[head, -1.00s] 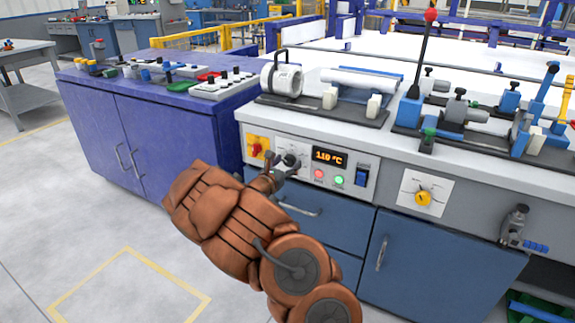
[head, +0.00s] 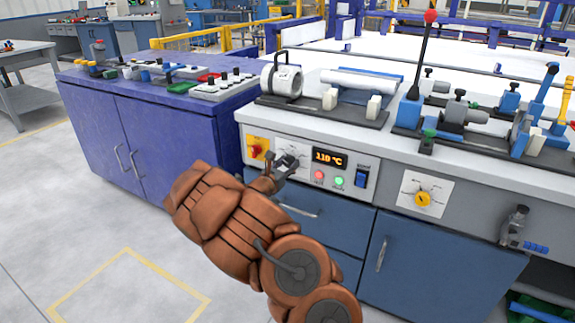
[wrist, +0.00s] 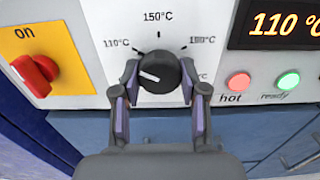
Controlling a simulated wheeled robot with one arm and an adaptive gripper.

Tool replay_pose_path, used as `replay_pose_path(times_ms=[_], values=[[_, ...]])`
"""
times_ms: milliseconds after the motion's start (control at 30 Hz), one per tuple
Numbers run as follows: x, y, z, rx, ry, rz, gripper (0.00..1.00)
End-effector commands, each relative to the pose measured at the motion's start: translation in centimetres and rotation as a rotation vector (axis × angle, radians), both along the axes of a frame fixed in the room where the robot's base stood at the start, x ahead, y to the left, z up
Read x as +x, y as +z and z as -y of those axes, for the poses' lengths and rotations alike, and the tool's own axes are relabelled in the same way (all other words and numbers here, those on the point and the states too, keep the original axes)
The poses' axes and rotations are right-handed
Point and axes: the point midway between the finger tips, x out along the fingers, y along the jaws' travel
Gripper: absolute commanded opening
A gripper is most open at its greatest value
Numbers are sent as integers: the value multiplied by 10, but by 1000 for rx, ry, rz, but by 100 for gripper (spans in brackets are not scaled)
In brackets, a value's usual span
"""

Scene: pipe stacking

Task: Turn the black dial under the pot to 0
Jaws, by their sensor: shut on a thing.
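The black dial (wrist: 158,72) sits on a white panel with temperature marks around it. My gripper (wrist: 159,88) is shut on the dial, one finger on each side. In the head view my gripper (head: 283,167) reaches the panel and covers most of the dial. The display (head: 329,159) beside it reads 110 °C.
A red switch (wrist: 36,75) marked "on" is left of the dial. A red hot light (wrist: 238,82) and a green ready light (wrist: 288,80) are to its right. A yellow knob (head: 422,199) is farther right. Blue drawers with handles (head: 300,211) lie below the panel.

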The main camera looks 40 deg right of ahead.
Motion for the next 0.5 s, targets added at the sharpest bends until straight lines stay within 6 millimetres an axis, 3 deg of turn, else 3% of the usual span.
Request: replay_pose_path(times_ms=[267,500], values=[[0,4,0,-18,0,-64,8],[-1,5,0,-63,1,-223,8]])
